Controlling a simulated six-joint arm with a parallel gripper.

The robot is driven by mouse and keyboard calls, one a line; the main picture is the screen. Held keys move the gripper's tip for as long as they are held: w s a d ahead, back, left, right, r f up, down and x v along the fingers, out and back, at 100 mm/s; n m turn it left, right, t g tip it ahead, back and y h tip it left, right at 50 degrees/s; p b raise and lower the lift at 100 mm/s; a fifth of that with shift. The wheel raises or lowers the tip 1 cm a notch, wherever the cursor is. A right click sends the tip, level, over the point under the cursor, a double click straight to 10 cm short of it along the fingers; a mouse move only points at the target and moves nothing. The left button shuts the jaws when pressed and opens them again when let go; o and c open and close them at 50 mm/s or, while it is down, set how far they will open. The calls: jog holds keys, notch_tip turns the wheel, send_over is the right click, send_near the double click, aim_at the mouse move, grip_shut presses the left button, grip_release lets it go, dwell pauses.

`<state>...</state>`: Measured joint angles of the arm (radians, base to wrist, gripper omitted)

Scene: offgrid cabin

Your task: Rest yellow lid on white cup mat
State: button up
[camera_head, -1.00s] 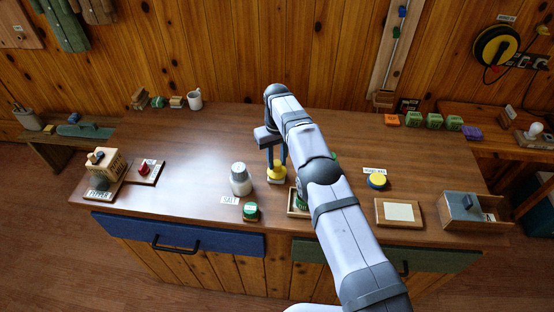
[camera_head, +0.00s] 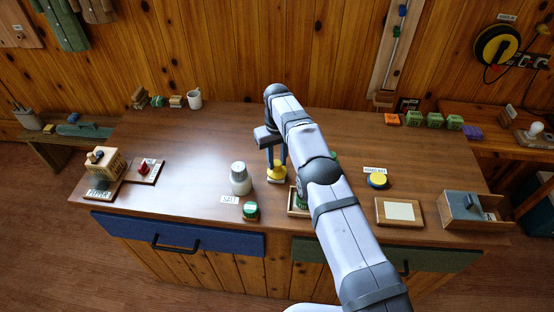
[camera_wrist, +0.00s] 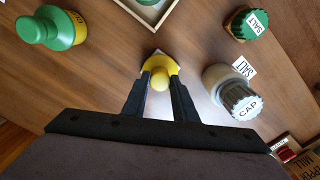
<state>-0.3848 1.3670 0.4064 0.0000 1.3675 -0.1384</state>
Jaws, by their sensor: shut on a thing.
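The yellow lid (camera_head: 277,177) with its round knob is low over the table, left of the tabletop's middle. My gripper (camera_head: 277,164) points down and is shut on it. In the wrist view, my fingertips (camera_wrist: 160,76) close on the knob of the lid (camera_wrist: 160,66).
A grey-white shaker (camera_head: 240,179) and a green-capped jar (camera_head: 250,211) stand left of my gripper.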

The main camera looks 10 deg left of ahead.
jog(key=shift+f, duration=0.15)
dwell(0.4)
jog(key=o, duration=1.2)
jog(key=shift+o, duration=0.6)
jog(key=o, duration=0.4)
jog(key=shift+r, duration=0.2)
jog(key=shift+r+p, duration=2.3)
jog(key=shift+r, duration=1.1)
